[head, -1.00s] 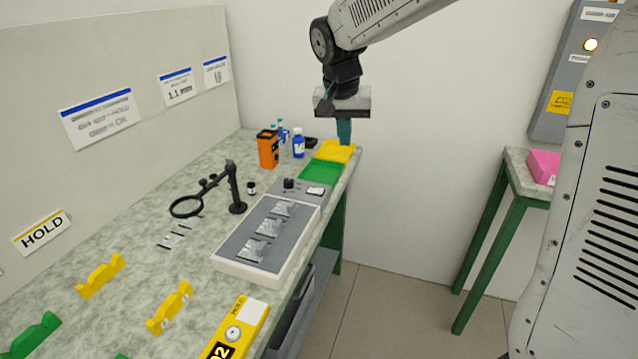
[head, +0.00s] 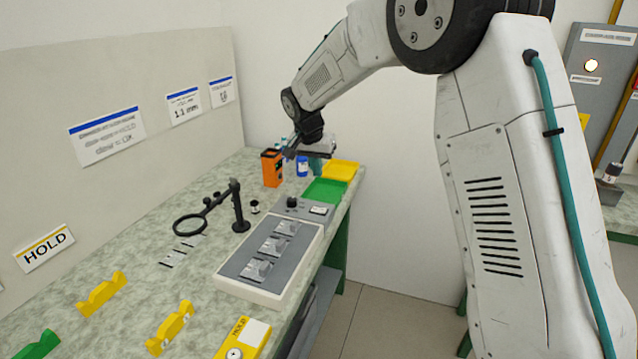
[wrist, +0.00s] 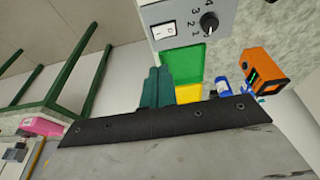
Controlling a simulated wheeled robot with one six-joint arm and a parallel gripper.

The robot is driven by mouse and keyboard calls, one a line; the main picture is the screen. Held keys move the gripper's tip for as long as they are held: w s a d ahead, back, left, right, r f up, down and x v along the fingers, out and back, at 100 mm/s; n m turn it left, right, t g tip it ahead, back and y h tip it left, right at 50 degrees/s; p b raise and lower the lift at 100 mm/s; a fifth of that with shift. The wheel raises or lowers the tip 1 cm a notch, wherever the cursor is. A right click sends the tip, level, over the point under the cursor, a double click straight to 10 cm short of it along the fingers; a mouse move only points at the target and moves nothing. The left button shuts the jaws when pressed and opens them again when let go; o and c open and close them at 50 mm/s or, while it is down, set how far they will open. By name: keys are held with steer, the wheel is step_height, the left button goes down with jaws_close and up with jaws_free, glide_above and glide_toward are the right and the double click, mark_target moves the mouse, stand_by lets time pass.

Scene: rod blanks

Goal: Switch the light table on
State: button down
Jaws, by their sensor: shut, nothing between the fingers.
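The light table (head: 236,283) is a pale box with a grey top and several metal holders on it. At its far end is a grey control box (head: 298,205) with a dark knob and a white switch (head: 318,210). In the wrist view the white rocker switch (wrist: 165,31) sits left of the black knob (wrist: 208,22), which has numbers beside it. My gripper (head: 316,168) is above the far end of the bench, beyond the control box. Its teal fingers (wrist: 157,82) are shut and empty, apart from the switch.
A green tray (head: 324,191) and a yellow tray (head: 342,170) lie beyond the control box. A magnifier on a stand (head: 239,211) is left of the light table.

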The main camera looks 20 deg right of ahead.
glide_toward(324, 209)
steer(key=x, duration=0.5)
steer(key=shift+w+d, duration=0.15)
steer(key=shift+f, duration=0.7)
